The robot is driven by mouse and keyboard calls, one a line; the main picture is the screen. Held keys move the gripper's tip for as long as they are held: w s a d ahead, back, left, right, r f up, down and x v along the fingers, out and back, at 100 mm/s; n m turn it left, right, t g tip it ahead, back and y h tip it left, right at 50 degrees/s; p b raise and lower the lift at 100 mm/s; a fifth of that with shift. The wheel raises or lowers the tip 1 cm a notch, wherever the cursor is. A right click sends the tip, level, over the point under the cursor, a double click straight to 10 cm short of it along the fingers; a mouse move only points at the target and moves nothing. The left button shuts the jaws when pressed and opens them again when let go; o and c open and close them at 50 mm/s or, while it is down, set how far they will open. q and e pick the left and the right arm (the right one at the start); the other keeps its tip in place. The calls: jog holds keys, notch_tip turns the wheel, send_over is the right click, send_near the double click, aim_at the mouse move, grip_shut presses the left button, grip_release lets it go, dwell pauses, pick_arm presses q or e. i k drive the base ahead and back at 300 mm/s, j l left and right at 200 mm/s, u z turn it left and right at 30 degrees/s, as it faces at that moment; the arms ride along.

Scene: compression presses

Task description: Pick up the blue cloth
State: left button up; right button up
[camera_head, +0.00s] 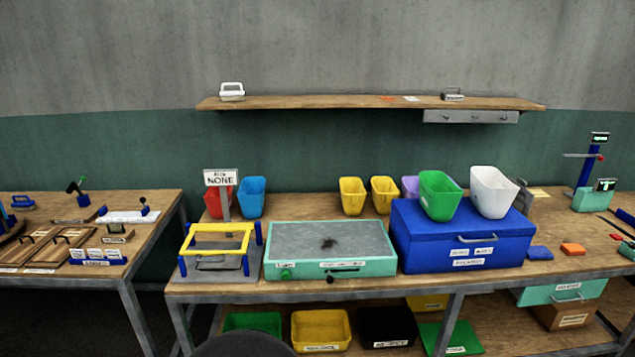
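A small flat blue piece (540,253), which looks like the folded blue cloth, lies on the workbench (395,287) near its front edge, right of the large blue box. A similar orange piece (573,249) lies just to its right, apart from it. Neither of my grippers is in view, and nothing touches the blue piece.
The blue box (462,259) carries a green bin (439,195) and a white bin (493,192). Left of it stand a teal press with a grey top (330,238) and a yellow frame (217,228). A teal drawer (567,292) hangs below the bench at right.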

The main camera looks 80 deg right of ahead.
aim_at(541, 253)
jog(key=z, duration=3.7)
